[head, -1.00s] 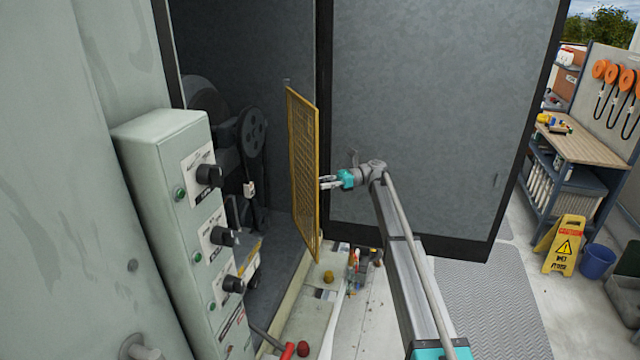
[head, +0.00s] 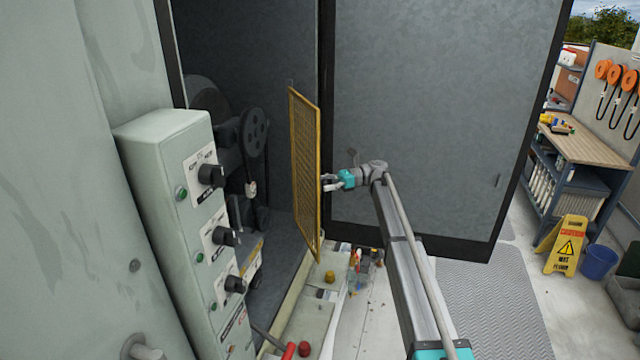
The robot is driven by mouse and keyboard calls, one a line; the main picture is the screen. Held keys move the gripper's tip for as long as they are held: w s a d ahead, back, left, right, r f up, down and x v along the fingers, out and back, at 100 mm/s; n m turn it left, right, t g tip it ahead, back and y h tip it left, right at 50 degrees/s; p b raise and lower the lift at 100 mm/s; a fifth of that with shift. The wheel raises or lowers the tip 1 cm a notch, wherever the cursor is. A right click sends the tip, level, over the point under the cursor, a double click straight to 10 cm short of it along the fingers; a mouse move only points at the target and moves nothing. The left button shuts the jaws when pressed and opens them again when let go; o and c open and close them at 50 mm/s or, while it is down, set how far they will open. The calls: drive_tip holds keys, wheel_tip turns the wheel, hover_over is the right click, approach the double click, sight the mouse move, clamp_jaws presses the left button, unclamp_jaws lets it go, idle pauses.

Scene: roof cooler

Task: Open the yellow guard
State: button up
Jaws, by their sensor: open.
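The yellow guard (head: 305,175) is a mesh panel in a yellow frame. It stands upright at the opening of the grey cabinet and is seen nearly edge-on, swung out from the opening. Pulleys of a belt drive (head: 254,133) show inside, to the left of the guard. My gripper (head: 328,183) is at the right side of the guard, near mid-height, with its fingers pointing left at the frame. The jaws are open. I cannot tell whether the fingertips touch the guard.
A control box (head: 170,180) with black knobs stands at the left. A large grey door panel (head: 430,110) is behind my arm. A ledge (head: 318,320) with small items lies below the guard. A yellow wet-floor sign (head: 566,245), blue bucket (head: 598,262) and workbench (head: 580,140) stand at the right.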

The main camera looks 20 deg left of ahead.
drive_tip(key=v, duration=0.7)
drive_tip(key=shift+d, duration=0.15)
drive_tip(key=shift+w, duration=0.1)
drive_tip(key=s+d+f+n+t+h+b, duration=0.5)
drive_tip(key=s+d+f+t, duration=0.3)
drive_tip(key=s+d+f, duration=1.2)
drive_tip(key=s+d+f+n+t+h+b, duration=0.1)
drive_tip(key=s+d+f+n+h, duration=0.1)
drive_tip(key=s+d, duration=0.6)
drive_tip(key=s+d+f+n+t+h+b, duration=0.2)
drive_tip(key=s+d+f+h, duration=0.3)
drive_tip(key=s+d, duration=0.3)
drive_tip(key=d+n+h, duration=0.1)
drive_tip(key=d, duration=0.3)
drive_tip(key=shift+d+t+h, duration=0.3)
drive_tip(key=shift+h, duration=0.1)
